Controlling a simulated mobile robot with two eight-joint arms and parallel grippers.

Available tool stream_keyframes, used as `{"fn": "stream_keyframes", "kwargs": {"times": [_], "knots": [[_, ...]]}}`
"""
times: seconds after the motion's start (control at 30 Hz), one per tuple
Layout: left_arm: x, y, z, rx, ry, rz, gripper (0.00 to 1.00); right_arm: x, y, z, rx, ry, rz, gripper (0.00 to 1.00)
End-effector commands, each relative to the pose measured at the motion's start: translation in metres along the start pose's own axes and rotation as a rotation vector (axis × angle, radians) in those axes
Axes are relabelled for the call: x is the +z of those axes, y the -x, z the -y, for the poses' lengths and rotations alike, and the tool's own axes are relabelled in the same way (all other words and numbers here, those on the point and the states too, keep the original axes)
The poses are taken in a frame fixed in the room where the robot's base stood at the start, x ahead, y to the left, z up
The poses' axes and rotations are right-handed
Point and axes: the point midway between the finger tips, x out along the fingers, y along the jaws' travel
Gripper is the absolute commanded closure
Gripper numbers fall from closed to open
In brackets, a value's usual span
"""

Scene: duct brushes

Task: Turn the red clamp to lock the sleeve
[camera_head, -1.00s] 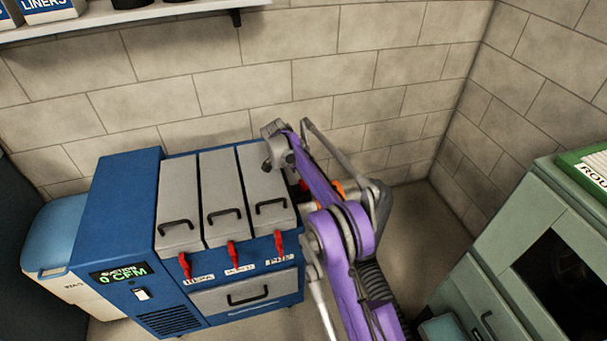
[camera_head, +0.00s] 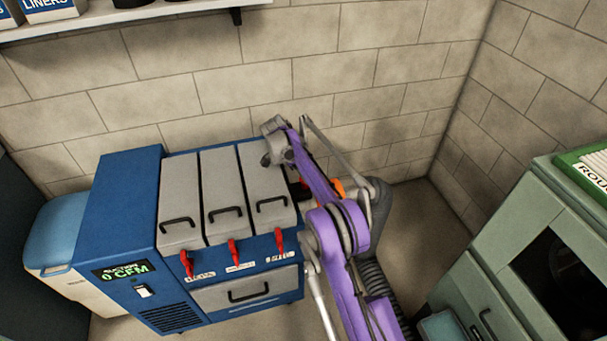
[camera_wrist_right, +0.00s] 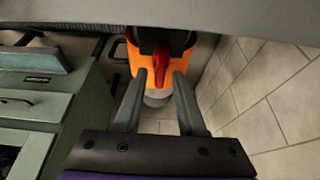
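The red clamp (camera_wrist_right: 162,60) is a small lever on an orange sleeve (camera_wrist_right: 143,68) in the right wrist view. My right gripper (camera_wrist_right: 160,75) is open, with its two fingers either side of the clamp's lower part. I cannot tell whether either finger touches it. In the head view only a bit of the orange sleeve (camera_head: 338,187) shows behind my purple right arm; the red clamp and right fingertips are hidden there. My left gripper is not in view.
A blue suction unit (camera_head: 130,205) with grey lids and several red levers stands left of my arm. A green cabinet (camera_head: 500,235) stands at the right. Block walls close in behind, and a shelf (camera_head: 150,14) hangs upper left.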

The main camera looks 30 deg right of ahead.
Motion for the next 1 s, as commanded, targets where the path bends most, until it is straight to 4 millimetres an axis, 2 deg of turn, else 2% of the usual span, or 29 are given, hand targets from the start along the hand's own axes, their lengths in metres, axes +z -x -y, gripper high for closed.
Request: {"fn": "stream_keyframes", "kwargs": {"times": [0.37,0.47,0.8,1.0], "knots": [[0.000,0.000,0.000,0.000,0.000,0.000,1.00,0.000,0.004,0.000,0.000,0.001,-0.001,0.55],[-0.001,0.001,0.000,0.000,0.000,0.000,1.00,0.000,0.016,0.000,-0.001,0.002,-0.001,0.55],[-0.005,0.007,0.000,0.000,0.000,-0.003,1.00,0.000,0.083,0.000,0.000,0.002,-0.001,0.55],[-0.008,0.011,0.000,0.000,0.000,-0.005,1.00,0.000,0.105,0.000,0.000,0.001,-0.001,0.55]]}}
